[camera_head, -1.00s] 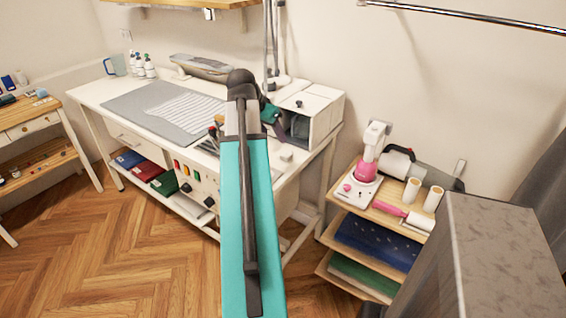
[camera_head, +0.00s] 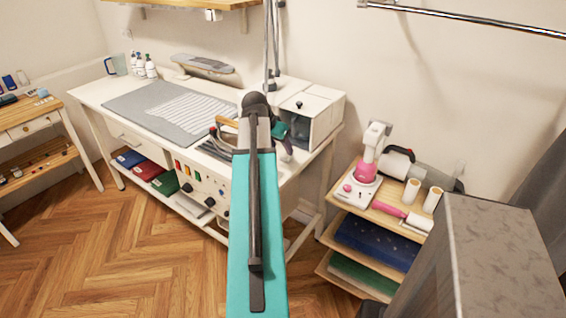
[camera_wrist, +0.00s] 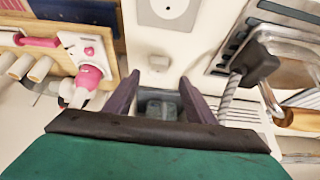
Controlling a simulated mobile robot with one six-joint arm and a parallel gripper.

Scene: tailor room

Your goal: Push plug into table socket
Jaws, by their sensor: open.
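In the head view my gripper (camera_head: 286,148) is over the right end of the white table (camera_head: 92,92), mostly hidden by my own arm. The socket is hidden there.
A white open-fronted box (camera_head: 325,122) stands behind my gripper. Metal tools, one with a wooden handle (camera_wrist: 300,121), and a black piece on a braided stem (camera_wrist: 255,62) lie beside my gripper. A shelf unit (camera_head: 340,216) with a pink machine (camera_head: 365,172) stands to the right.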

